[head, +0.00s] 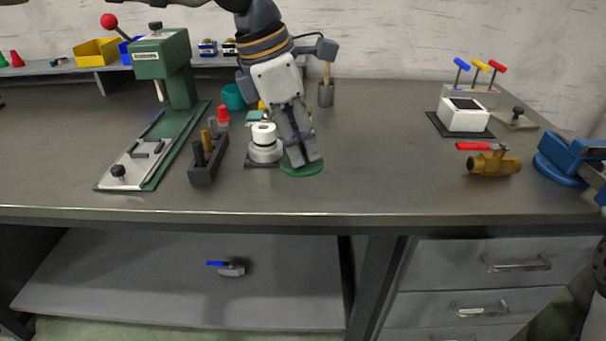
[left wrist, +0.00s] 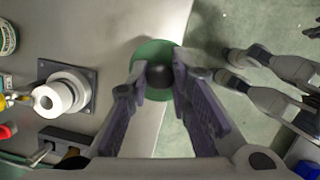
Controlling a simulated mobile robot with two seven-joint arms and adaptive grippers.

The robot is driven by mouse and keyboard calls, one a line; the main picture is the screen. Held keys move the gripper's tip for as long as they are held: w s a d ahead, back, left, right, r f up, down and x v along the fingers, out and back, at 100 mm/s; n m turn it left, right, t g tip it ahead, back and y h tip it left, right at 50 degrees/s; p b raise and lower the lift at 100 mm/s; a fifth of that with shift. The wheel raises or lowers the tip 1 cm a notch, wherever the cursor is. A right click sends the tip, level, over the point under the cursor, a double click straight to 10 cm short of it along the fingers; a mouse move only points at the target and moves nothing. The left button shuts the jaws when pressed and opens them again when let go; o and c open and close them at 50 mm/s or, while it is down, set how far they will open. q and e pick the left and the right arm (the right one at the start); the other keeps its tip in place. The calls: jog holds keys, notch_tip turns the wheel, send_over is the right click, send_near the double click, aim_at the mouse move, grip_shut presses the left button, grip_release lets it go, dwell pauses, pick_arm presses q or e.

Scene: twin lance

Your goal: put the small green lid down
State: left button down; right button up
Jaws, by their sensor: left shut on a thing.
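The small green lid (head: 301,169) is a round green disc with a dark round knob, just above or on the bench near its front edge; I cannot tell whether it touches. My left gripper (head: 304,163) points down over it and is shut on its knob. In the left wrist view the lid (left wrist: 150,50) shows beyond the left gripper's fingers (left wrist: 160,76), with the dark knob between the fingertips. Grey jointed parts of mine show at the right of that view; I cannot make out the right gripper's jaws. The head view does not clearly show my right gripper.
A white round fixture (head: 264,152) stands close left of the lid. A dark peg rack (head: 203,172) and green press (head: 178,80) stand further left. A brass valve (head: 493,164), white box (head: 464,115) and blue vise (head: 562,158) are at right. The bench (head: 390,150) is clear between.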

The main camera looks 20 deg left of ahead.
pick_arm(q)
jog(key=w+f, duration=0.1)
jog(key=f, duration=0.1)
jog(key=w+f, duration=0.1)
jog(key=f, duration=0.1)
jog(key=w+a+f, duration=0.1)
jog(key=w+f, duration=0.1)
jog(key=shift+b, duration=0.35)
jog(key=shift+s+f, duration=0.15)
jog(key=shift+f, duration=0.9)
pick_arm(e)
jog(key=shift+s+f, duration=0.45)
jog(key=shift+s, duration=0.1)
pick_arm(q)
jog(key=shift+f, duration=0.15)
jog(key=c, duration=1.5)
grip_release()
jog(key=shift+o, duration=0.2)
jog(key=v, duration=1.2)
jog(key=shift+p, duration=0.4)
pick_arm(e)
jog(key=shift+w+r, duration=0.3)
